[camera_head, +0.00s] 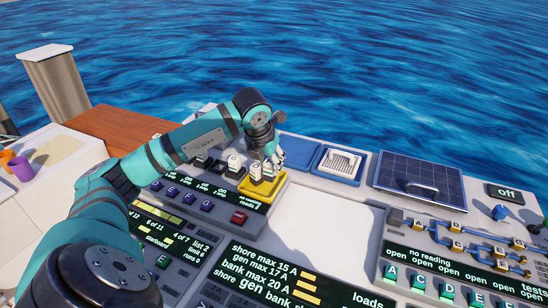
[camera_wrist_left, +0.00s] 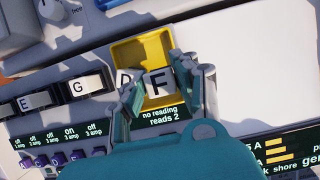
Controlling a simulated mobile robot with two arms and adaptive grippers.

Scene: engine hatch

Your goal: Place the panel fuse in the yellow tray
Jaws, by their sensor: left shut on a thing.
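The yellow tray (camera_head: 258,190) sits on the console near the middle of the head view. It also shows in the left wrist view (camera_wrist_left: 138,52), beyond my fingers. My left gripper (camera_head: 271,162) is over the tray, pointing down. In the left wrist view my left gripper (camera_wrist_left: 160,88) is shut on a pale block lettered F (camera_wrist_left: 158,83), which looks like a fuse. The block is at the tray's near side; I cannot tell whether it touches the tray floor. A block lettered D (camera_wrist_left: 122,77) is beside my left-hand finger, partly hidden. My right gripper is not in view.
Blocks lettered G (camera_wrist_left: 78,86) and E (camera_wrist_left: 26,104) stand in a row left of the tray. A display (camera_wrist_left: 162,115) reads "no reading, reads 2". A blue tray (camera_head: 338,163) with a white ribbed piece is to the right. A bare white surface (camera_head: 325,230) lies in front.

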